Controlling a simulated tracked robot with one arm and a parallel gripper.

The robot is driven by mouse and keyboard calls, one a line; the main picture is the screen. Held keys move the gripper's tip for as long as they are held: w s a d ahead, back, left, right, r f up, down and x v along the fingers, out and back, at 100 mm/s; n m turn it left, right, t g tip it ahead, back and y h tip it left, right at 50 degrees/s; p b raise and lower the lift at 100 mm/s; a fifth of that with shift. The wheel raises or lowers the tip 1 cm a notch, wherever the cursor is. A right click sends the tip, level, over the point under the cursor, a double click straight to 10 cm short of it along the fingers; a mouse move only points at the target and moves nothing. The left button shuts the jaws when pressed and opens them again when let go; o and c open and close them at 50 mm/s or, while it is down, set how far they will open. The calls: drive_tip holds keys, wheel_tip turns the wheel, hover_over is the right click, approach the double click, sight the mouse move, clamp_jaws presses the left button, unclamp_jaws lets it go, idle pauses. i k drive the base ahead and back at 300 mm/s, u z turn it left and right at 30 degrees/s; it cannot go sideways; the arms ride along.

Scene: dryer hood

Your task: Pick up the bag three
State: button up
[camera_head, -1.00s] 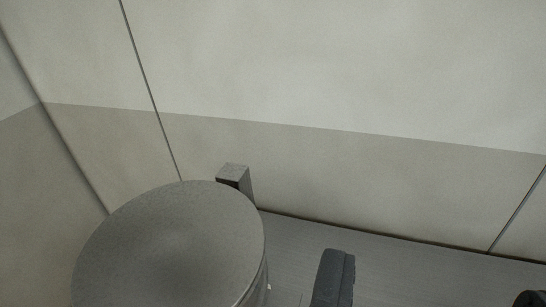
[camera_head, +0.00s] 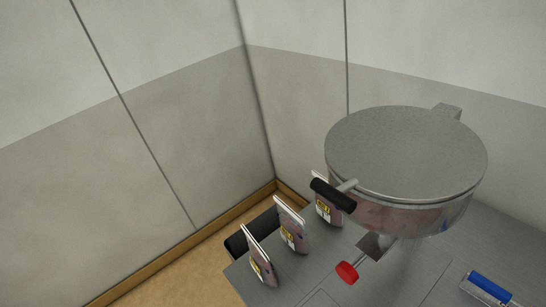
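Three small upright bags with yellow-and-white labels stand in a slanting row along the left part of the grey metal worktop (camera_head: 320,280). The nearest bag (camera_head: 258,258) is at the left. The middle bag (camera_head: 291,226) is behind it to the right. The farthest bag (camera_head: 325,209) is partly hidden by a black handle (camera_head: 333,195). I cannot read any number, so I cannot tell which one is bag three. My gripper does not show in the current view.
A large round metal vessel with a grey lid (camera_head: 405,150) stands right of the bags. Below it is a red knob (camera_head: 347,272). A blue-topped item (camera_head: 489,287) lies at lower right.

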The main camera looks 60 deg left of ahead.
sight(292, 231)
drive_tip(key=z, duration=1.45)
drive_tip(key=k, duration=2.15)
drive_tip(key=u, duration=1.5)
drive_tip(key=i, duration=1)
drive_tip(key=z, duration=0.05)
